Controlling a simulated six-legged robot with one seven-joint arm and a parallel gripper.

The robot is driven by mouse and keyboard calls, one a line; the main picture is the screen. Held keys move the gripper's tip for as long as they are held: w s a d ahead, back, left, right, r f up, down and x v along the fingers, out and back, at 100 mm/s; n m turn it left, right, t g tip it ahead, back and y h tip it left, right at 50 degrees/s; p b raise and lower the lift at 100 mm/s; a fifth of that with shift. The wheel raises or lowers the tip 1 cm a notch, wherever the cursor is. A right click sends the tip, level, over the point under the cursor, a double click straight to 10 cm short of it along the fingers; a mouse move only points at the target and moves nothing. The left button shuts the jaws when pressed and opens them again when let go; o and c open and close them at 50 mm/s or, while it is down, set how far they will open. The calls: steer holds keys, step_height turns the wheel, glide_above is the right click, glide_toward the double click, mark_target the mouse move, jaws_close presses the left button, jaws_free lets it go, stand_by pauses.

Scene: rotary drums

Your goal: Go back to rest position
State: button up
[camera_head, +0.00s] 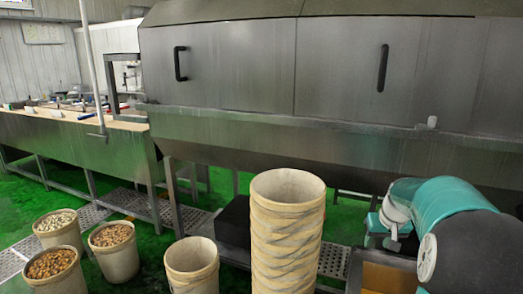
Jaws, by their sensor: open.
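My arm is folded at the lower right, with teal, white and dark links. My gripper (391,238) is at its left end, small and partly hidden by the arm. It looks open, and I see nothing held in it. It hangs in front of the steel machine, to the right of the tall bucket stack.
A tall stack of beige buckets (287,232) stands in front, with an empty bucket (192,268) beside it. Several filled buckets (114,250) stand at left. A steel drum machine (330,75) spans the back. A long steel trough (75,145) is at left. Green floor (150,243) shows between.

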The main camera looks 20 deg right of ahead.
steer(key=s+a+r+n, duration=0.1)
steer(key=a+r, duration=0.2)
steer(key=a, duration=0.4)
steer(key=s+a+r+n, duration=0.1)
steer(key=a+r, duration=0.1)
steer(key=a, duration=0.5)
steer(key=s+a+n+t, duration=0.1)
steer(key=s+a, duration=0.7)
steer(key=a, duration=0.3)
steer(key=s+a+n+y, duration=0.1)
steer(key=s+a, duration=0.7)
steer(key=a, duration=0.3)
steer(key=shift+s+r+t, duration=0.2)
steer(key=shift+r+t, duration=0.2)
steer(key=shift+c, duration=0.5)
steer(key=shift+d, duration=0.15)
